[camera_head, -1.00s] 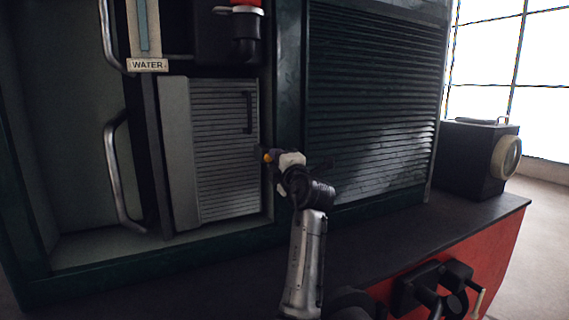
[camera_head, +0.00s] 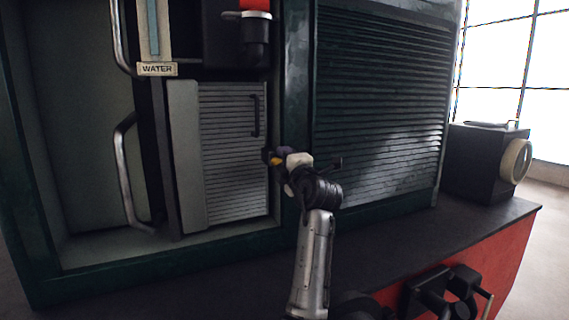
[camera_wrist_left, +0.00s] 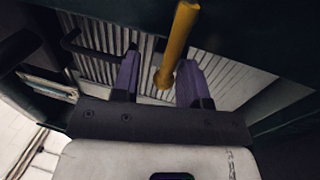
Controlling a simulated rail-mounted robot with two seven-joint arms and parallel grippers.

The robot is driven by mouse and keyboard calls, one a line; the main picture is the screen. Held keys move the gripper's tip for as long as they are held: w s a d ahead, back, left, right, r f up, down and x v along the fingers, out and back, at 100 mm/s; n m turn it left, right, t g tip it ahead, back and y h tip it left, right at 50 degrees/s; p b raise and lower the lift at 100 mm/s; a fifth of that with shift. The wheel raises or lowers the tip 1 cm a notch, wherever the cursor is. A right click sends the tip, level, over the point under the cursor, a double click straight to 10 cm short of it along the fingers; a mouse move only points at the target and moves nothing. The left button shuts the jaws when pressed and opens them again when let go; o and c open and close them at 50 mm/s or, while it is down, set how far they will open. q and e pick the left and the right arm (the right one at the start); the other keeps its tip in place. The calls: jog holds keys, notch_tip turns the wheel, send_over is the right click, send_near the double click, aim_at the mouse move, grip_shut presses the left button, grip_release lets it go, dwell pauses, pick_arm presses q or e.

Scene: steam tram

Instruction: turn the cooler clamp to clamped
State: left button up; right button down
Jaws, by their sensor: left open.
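A yellow lever (camera_wrist_left: 178,40), which looks like the cooler clamp handle, shows in the left wrist view. It stands up with its lower end between the fingers of my left gripper (camera_wrist_left: 158,74). The fingers are apart, one on each side, and I see no firm grip on it. In the head view, my left gripper (camera_head: 272,158) is at the right edge of the pale ribbed cooler panel (camera_head: 235,150). Only a small bit of yellow (camera_head: 277,161) shows there; the rest of the lever is hidden by the gripper. My right gripper is not in view.
A dark handle (camera_head: 256,115) is on the ribbed panel. A curved metal rail (camera_head: 123,175) is at left, below the WATER gauge label (camera_head: 157,69). A dark green louvred panel (camera_head: 380,110) is at right. A black lamp (camera_head: 485,160) stands on the ledge.

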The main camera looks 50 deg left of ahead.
pick_arm(q)
jog(key=w+d+r+p, duration=0.1)
jog(key=d+r+p, duration=0.4)
jog(key=d+r, duration=0.5)
jog(key=shift+w+d, duration=0.35)
jog(key=shift+d, duration=0.45)
jog(key=shift+r, duration=0.1)
jog(key=shift+c, duration=0.5)
